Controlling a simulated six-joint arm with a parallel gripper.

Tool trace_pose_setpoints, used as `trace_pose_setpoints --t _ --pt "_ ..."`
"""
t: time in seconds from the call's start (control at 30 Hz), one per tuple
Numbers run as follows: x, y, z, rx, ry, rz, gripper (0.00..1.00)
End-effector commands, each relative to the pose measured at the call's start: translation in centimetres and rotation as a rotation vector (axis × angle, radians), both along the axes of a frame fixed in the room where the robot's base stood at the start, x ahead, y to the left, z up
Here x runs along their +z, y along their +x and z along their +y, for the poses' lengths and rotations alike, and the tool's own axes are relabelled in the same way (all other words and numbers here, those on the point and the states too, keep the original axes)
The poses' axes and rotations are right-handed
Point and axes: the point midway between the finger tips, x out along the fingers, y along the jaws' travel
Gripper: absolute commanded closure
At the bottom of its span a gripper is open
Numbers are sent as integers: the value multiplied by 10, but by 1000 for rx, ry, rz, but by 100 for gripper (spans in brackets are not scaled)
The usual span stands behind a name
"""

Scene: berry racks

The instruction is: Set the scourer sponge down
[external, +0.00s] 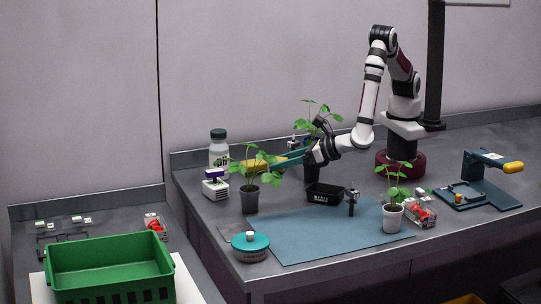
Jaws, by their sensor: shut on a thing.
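My gripper (276,164) reaches left from the arm on long teal fingers. It is shut on the scourer sponge (287,161), a small yellow piece showing between the fingers. The sponge is held above the grey bench, behind the potted plant (252,176) at the left. Leaves and fingers hide part of the sponge. I cannot tell its exact height above the bench.
A white bottle (219,150) and a small white device (215,185) stand left of the plant. A black tray (324,194) sits behind the blue mat (318,237), whose middle is clear. A teal-lidded tin (250,246) is near the front edge.

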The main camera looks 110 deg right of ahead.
Motion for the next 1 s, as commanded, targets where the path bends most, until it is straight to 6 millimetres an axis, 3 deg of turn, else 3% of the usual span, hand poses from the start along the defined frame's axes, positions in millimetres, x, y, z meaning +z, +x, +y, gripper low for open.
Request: trace_pose_setpoints --t 0.1,0.17,0.43,0.6,0.83,1.0 --pt "2 -24 -11 -78 0 0 86" --pt "0 -29 -9 -95 0 0 86" --pt "-48 -25 68 -101 2 -2 86" --pt "-66 -22 98 -101 2 0 86" --pt "-105 -22 101 -101 0 1 86" --pt "-108 -22 102 -102 2 -1 86"
